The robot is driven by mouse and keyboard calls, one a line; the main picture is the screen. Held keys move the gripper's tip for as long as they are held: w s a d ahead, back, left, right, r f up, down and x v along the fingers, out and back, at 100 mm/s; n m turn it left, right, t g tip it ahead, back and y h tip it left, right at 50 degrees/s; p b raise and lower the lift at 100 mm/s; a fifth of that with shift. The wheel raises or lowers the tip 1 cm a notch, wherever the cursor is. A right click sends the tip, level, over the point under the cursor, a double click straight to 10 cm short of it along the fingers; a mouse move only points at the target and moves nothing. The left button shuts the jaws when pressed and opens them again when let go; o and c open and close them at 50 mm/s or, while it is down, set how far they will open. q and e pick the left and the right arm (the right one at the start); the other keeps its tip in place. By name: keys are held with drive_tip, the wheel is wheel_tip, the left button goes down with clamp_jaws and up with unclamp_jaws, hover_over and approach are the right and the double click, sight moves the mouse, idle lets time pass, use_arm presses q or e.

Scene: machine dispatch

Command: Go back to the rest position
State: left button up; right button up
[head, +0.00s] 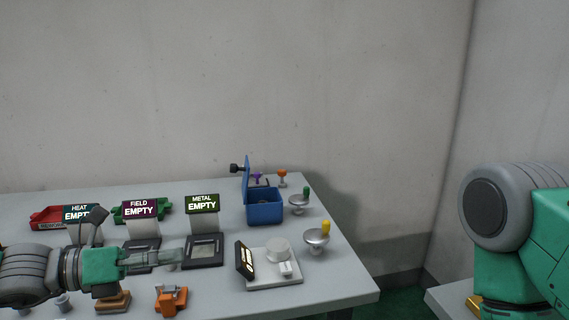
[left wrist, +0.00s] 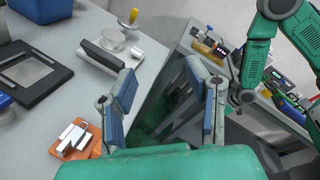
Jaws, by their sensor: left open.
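My left gripper (head: 178,257) reaches in from the left in the head view, above the table (head: 345,287) and in front of the sign stands. In the left wrist view the two fingers of my left gripper (left wrist: 162,70) stand apart with nothing between them. The floor beyond the table edge shows through the gap. My right arm (head: 525,235) shows at the right edge of the head view, with its gripper out of frame. A green arm, likely my right one, is at the upper right of the wrist view; its jaws are unclear.
On the table are a blue open box (head: 265,212), a white device (head: 272,275), a yellow-handled dish (head: 317,238), an orange holder (head: 171,299), and red (head: 46,217) and green (head: 163,209) trays. The METAL (head: 202,204) and FIELD (head: 139,209) signs read EMPTY. The front right table area is clear.

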use_arm(q)
drive_tip(key=s+d+f+m+g+y, duration=0.1)
drive_tip(key=s+f+m+g+y, duration=0.2)
drive_tip(key=s+f+m, duration=0.55)
drive_tip(key=s+d+f+m+g+y, duration=0.2)
drive_tip(key=s+f+g+y, duration=0.25)
drive_tip(key=f, duration=0.95)
drive_tip(key=s+a+f+m+y, duration=0.3)
drive_tip(key=s+a+f+m, duration=0.3)
drive_tip(key=m, duration=0.4)
drive_tip(key=s+a+f+m+t+y, duration=0.1)
drive_tip(key=s+a+f+m+y, duration=0.3)
drive_tip(key=m, duration=0.7)
drive_tip(key=s+a+f, duration=0.2)
drive_tip(key=s, duration=0.2)
drive_tip(key=shift+a+b, duration=0.3)
